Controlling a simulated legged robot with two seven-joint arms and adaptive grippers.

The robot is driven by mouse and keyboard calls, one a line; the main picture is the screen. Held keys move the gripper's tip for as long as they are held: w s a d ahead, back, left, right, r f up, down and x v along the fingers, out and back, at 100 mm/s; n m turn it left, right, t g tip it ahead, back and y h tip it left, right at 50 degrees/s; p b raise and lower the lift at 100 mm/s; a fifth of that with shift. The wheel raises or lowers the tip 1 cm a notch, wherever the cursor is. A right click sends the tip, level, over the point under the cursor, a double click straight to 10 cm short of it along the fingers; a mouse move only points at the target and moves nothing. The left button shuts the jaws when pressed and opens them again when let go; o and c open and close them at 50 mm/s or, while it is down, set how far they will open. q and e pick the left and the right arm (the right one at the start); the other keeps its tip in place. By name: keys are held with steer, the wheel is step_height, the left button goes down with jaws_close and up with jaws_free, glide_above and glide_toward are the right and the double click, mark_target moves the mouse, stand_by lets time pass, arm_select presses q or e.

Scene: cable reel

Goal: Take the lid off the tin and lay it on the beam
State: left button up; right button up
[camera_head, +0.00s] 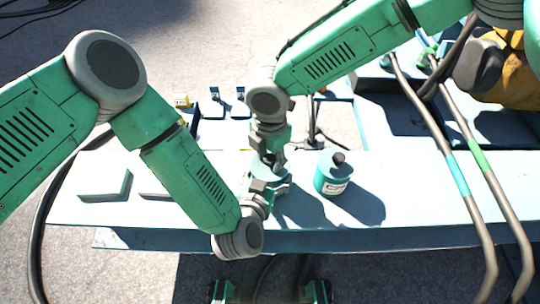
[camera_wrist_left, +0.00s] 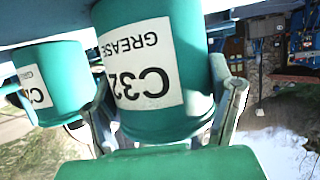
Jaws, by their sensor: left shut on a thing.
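A teal tin (camera_wrist_left: 150,70) with a white "GREASE C32" label fills the middle of the left wrist view, upside down there. My left gripper (camera_wrist_left: 165,110) is shut around its sides, one finger on each side. In the head view this tin (camera_head: 278,183) stands on the pale beam (camera_head: 220,215), mostly hidden by both grippers. My right gripper (camera_head: 272,163) points down right above the tin, at its lid. The lid is hidden, and I cannot tell whether the right fingers are shut on its knob.
A second teal tin (camera_head: 331,180) with a dark-knobbed lid stands just right; it also shows in the left wrist view (camera_wrist_left: 52,85). A flat pale piece (camera_head: 104,186) lies on the beam at left. Thick hoses (camera_head: 470,175) run along the right.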

mark_target(270, 158)
jaws_close()
steer(key=shift+s, duration=0.1)
steer(key=shift+r, duration=0.2)
steer(key=shift+r, duration=0.95)
steer(key=shift+r, duration=0.1)
steer(key=shift+r, duration=1.95)
arm_select(q)
steer(key=o, duration=1.8)
steer(key=shift+c, duration=0.2)
